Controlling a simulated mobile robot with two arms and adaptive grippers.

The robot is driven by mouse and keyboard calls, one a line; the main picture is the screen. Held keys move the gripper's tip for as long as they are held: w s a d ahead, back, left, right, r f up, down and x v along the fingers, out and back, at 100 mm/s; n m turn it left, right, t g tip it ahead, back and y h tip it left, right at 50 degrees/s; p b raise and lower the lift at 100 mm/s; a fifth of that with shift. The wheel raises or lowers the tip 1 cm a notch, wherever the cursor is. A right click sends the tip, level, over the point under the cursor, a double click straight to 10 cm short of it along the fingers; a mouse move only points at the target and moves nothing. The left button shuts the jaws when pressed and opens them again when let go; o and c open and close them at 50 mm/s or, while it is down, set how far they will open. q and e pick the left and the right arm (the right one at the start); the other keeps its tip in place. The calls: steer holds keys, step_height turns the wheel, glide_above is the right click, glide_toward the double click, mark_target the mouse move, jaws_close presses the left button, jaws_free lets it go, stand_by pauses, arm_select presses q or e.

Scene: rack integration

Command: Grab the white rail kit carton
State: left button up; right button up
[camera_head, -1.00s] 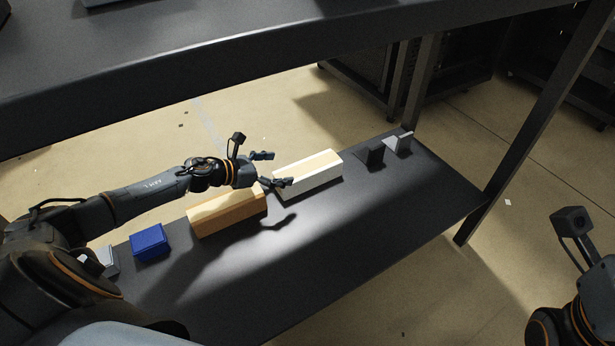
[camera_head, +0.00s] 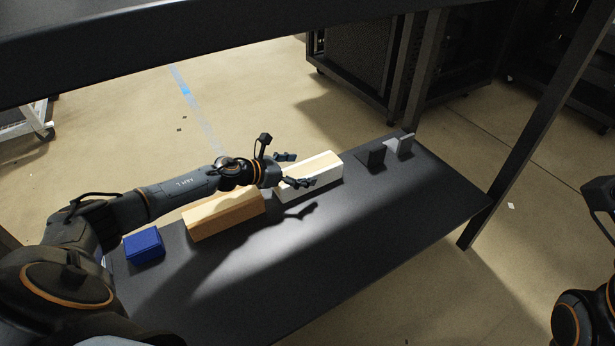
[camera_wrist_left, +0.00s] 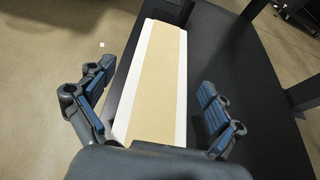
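The white rail kit carton (camera_head: 322,182) is a long white box with a tan top strip, lying on the dark lower shelf (camera_head: 330,240). My left gripper (camera_head: 301,170) is open at the carton's near-left end, with its fingers spread and nothing held. In the left wrist view the carton (camera_wrist_left: 155,80) stretches away between the two open fingers (camera_wrist_left: 152,108), apart from both of them. The palm hides the carton's near end there. My right arm (camera_head: 585,318) shows at the lower right edge, but its fingers are out of view.
A tan-orange carton (camera_head: 222,214) and a blue box (camera_head: 144,245) lie left of the white carton. Dark and grey brackets (camera_head: 376,156) stand to its right. An upper shelf (camera_head: 200,45) spans overhead, and a post (camera_head: 520,140) rises at the right. The front of the lower shelf is clear.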

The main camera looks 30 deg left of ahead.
arm_select(q)
steer(key=shift+r, duration=0.1)
steer(key=c, duration=1.6)
steer(key=shift+r, duration=0.1)
